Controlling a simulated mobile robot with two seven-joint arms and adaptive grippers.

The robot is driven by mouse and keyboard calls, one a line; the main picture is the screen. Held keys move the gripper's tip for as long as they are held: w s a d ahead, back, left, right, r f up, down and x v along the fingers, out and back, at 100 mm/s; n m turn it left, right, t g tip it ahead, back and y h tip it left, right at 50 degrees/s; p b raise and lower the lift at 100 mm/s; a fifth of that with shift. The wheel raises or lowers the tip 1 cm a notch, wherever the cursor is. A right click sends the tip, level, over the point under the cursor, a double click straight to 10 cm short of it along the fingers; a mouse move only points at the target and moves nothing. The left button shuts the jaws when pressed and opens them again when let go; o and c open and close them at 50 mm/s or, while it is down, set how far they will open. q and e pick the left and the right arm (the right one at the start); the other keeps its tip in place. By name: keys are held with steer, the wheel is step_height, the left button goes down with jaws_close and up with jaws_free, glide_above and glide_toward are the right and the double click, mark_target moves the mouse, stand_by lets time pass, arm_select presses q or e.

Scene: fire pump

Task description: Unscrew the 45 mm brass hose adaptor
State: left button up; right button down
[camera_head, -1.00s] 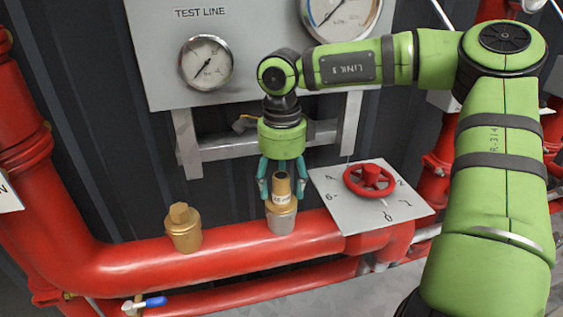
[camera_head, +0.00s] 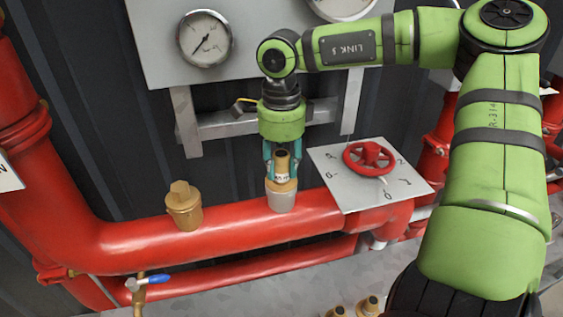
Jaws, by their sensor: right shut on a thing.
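The brass hose adaptor (camera_head: 282,184) stands upright on a grey stub (camera_head: 282,203) on top of the red pipe. It has a narrow upper part with a small label too blurred to read. My right gripper (camera_head: 282,166) reaches down over it from above. Its two teal fingers are shut on the adaptor's upper part, one on each side. The adaptor's top lies between the fingers and its lower part shows below them. My left gripper is not in view.
A brass plug (camera_head: 184,207) sits on the red pipe (camera_head: 140,254) to the left. A red handwheel (camera_head: 368,158) on a grey plate (camera_head: 336,187) stands close on the right. A blue-handled valve (camera_head: 148,280) is lower left. More brass fittings (camera_head: 369,305) show at the bottom edge.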

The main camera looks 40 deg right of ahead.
steer(key=n, duration=0.4)
steer(key=shift+n, duration=0.6)
steer(key=shift+n, duration=0.9)
steer(key=n, duration=0.4)
steer(key=shift+f, duration=0.1)
steer(key=shift+n, duration=0.4)
steer(key=shift+n+p, duration=0.35)
steer(key=shift+n, duration=0.35)
steer(key=shift+r+p, duration=0.4)
steer(key=shift+r, duration=0.25)
steer(key=shift+r+p, duration=1.5)
steer(key=shift+r, duration=0.95)
